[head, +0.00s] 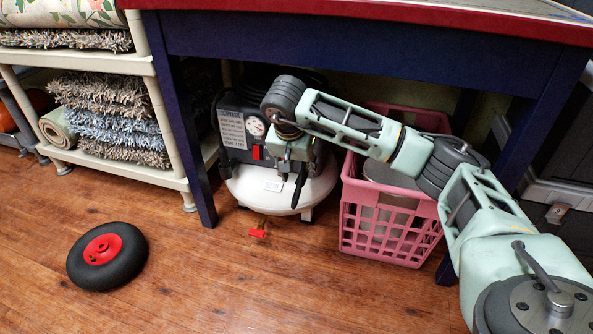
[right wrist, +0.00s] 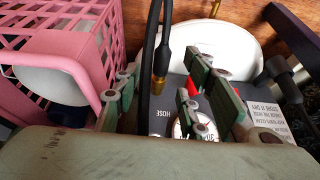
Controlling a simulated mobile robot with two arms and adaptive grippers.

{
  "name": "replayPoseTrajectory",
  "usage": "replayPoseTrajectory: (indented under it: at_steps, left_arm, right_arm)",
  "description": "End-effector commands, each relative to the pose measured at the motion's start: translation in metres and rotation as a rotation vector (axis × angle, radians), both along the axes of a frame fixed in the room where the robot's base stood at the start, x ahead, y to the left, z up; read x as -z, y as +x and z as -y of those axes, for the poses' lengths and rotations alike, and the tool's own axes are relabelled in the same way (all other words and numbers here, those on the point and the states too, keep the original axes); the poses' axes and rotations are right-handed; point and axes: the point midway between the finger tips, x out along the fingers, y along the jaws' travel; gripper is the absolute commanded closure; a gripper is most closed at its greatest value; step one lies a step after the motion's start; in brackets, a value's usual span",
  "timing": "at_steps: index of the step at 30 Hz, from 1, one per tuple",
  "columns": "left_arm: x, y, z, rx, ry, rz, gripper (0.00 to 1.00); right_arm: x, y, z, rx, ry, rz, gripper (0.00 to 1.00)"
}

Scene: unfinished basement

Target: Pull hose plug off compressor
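The compressor, with a white tank (head: 285,188) and a dark panel (head: 232,128) with a gauge and red switch, stands under the table. My right gripper (right wrist: 165,95) is at the panel, its fingers apart. In the right wrist view, the black hose plug (right wrist: 163,55) with a brass end (right wrist: 159,84) lies between the fingers, with visible gaps beside it. An upside-down HOSE label (right wrist: 161,115) is near the brass end. Whether the plug is seated in its socket is unclear. In the head view, my arm mostly hides this spot. My left gripper is out of view.
A pink crate (head: 387,228) stands right of the compressor, close to my right arm. The table (head: 350,48) spans above, with a leg (head: 190,150) at left. A shelf of rugs (head: 120,125) is further left. A black wheel (head: 107,256) lies on the otherwise open floor.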

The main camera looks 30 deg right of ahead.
Motion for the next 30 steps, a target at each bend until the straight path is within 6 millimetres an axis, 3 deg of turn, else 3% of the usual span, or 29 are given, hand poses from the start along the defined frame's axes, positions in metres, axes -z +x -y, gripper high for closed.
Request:
replayPoseTrajectory:
  at_steps: [1,3,9,22,30]
  left_arm:
    - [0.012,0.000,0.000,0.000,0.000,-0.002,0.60]
    - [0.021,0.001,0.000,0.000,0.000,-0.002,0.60]
    - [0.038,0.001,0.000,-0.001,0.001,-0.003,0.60]
    - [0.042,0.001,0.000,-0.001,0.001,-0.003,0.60]
    - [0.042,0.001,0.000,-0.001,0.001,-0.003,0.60]
  right_arm:
    - [0.015,0.001,0.002,0.001,0.001,-0.003,0.61]
    - [0.026,0.004,0.005,0.001,0.003,-0.003,0.61]
    - [0.048,0.011,0.012,-0.001,0.003,-0.001,0.61]
    - [0.054,0.014,0.015,-0.001,0.005,0.000,0.61]
    - [0.054,0.014,0.015,-0.001,0.005,0.000,0.84]
